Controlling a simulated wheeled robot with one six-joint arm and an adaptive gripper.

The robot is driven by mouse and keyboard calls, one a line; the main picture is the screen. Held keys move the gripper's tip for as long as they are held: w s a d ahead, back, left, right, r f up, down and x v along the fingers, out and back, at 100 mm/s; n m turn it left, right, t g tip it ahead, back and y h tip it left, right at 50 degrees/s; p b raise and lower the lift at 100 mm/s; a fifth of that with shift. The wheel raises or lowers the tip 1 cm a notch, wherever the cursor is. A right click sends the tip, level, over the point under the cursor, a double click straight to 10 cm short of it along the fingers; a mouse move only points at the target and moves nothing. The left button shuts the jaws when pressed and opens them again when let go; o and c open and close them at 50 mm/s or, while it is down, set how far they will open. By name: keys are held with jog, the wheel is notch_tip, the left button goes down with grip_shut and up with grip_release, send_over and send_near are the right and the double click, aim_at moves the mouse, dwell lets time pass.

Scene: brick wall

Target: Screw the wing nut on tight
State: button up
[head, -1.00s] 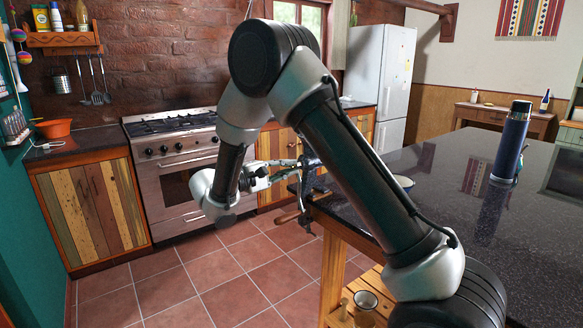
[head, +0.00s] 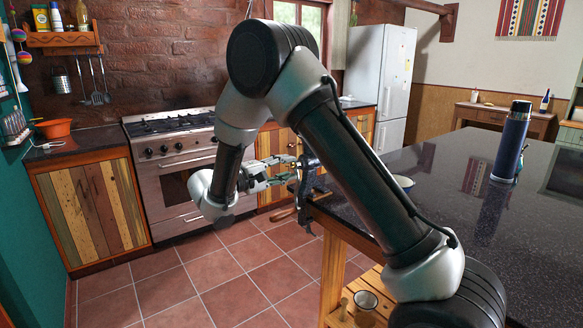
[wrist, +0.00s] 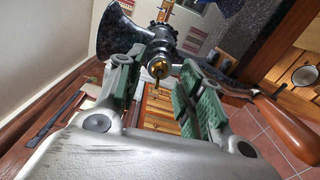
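A dark metal grinder (wrist: 152,40) with a flared hopper is clamped at the table's edge; in the head view the grinder (head: 308,172) is partly hidden behind my arm. A small brass-coloured piece, seemingly the wing nut (wrist: 158,66), sits on the end of its shaft and faces my wrist camera. The crank with its wooden handle (wrist: 287,127) runs off to the lower right. My gripper (wrist: 160,82) is open, with green-padded fingers on either side of the shaft line and nothing between them. In the head view my gripper (head: 292,169) points at the grinder.
The dark speckled tabletop (head: 450,235) spreads right of the grinder, with a blue flask (head: 511,142) standing on it. A bowl (head: 403,183) is partly hidden by my arm. The stove (head: 178,165) stands behind; the tiled floor (head: 225,275) below is open.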

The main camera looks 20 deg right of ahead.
jog(key=v, duration=0.5)
jog(key=shift+s+a, duration=0.1)
jog(key=shift+a, duration=0.15)
jog(key=s+d+f+n+g+y, duration=0.2)
jog(key=s+d+f+g+y, duration=0.15)
jog(key=s, duration=0.25)
jog(key=s+d+f+n+g+y, duration=0.1)
jog(key=s+d+f+g+y, duration=0.25)
jog(key=s, duration=0.25)
jog(key=s+d+r+m+t+y, duration=0.3)
jog(key=s+d+r+y, duration=0.2)
jog(key=s, duration=0.5)
jog(key=s+d+r+m+t+y, duration=0.2)
jog(key=s+d+r+m+y, duration=0.2)
jog(key=s+r, duration=0.4)
jog(key=s+d+y, duration=0.1)
jog(key=s, duration=0.2)
jog(key=shift+d+r+m+t, duration=0.2)
jog(key=shift+r+m+t, duration=0.1)
jog(key=shift+r+t, duration=0.1)
